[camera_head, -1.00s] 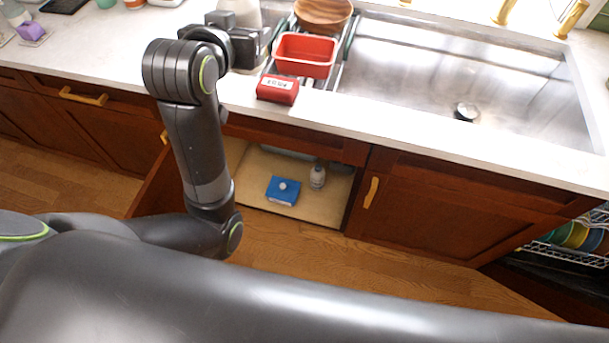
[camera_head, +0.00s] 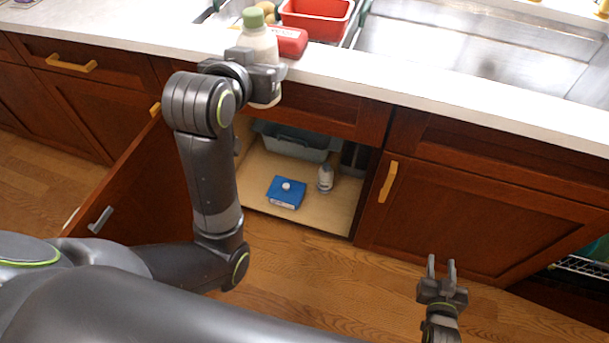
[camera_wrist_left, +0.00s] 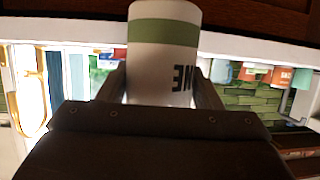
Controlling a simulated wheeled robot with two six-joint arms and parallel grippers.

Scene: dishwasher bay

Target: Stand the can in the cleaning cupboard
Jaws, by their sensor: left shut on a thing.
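The can (camera_head: 258,44) is cream-white with a green top in the head view. My left gripper (camera_head: 262,76) is shut around its lower part and holds it upright by the counter's front edge. In the left wrist view the can (camera_wrist_left: 163,60) sits between both fingers, showing a green band and dark lettering. The cleaning cupboard (camera_head: 325,222) stands open below the counter. On its floor are a blue box (camera_head: 286,192), a small white bottle (camera_head: 325,178) and a grey tub (camera_head: 300,146). My right gripper (camera_head: 441,272) is open and empty at the lower right.
The open cupboard door (camera_head: 140,180) juts out on the left. A red bin (camera_head: 316,18) and a red block (camera_head: 290,41) are on the counter (camera_head: 400,86) near the sink (camera_head: 480,45). The cupboard's front floor beside the blue box is bare.

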